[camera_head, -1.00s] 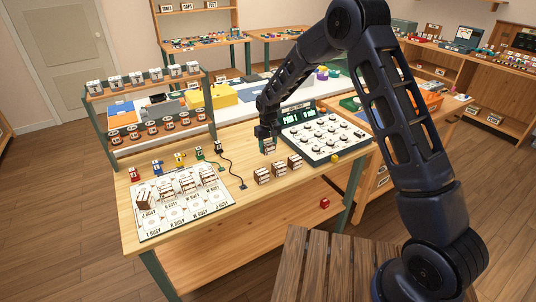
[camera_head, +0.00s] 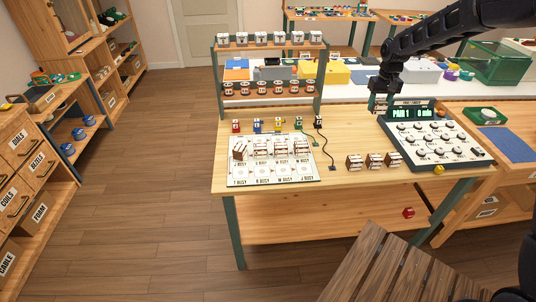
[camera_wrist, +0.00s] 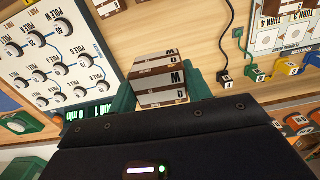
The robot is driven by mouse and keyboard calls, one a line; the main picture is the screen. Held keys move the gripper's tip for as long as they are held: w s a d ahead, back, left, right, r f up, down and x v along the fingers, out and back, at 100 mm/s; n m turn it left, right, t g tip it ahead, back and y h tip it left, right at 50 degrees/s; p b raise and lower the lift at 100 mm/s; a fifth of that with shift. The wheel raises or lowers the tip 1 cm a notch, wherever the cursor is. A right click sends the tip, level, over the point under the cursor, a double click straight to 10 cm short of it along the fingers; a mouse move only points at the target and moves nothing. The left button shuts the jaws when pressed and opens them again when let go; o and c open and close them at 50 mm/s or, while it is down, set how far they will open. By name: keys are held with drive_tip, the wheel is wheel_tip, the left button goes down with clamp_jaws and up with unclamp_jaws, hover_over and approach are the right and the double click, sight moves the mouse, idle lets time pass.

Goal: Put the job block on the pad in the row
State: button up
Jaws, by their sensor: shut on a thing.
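My gripper (camera_head: 379,100) is above the back part of the workbench, left of the dial console. In the wrist view its green fingers are shut on a brown-and-white block (camera_wrist: 160,80), lettered with a W and a less clear character; I take it as the job block. A white pad sheet (camera_head: 252,182) lies at the left of the bench, well left of my gripper. Several similar blocks (camera_head: 281,148) stand in its upper row. The lower row's pads, with BUSY labels, look bare. Block bottoms and the pads under them are hidden.
Three more blocks (camera_head: 374,161) stand at the bench's front, right of the sheet. The dial console (camera_head: 430,135) is at the right. Coloured plugs (camera_head: 257,125) with cords and a tall rack (camera_head: 268,65) stand behind the sheet.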

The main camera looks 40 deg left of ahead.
drive_tip(key=s+a, duration=1)
drive_tip(key=a, duration=0.2)
hover_over(240, 172)
wheel_tip(240, 172, down, 19)
drive_tip(key=shift+d, duration=0.15)
drive_tip(key=shift+f, duration=0.1)
drive_tip(key=o, duration=1)
wheel_tip(240, 172, up, 12)
drive_tip(key=shift+r, duration=0.1)
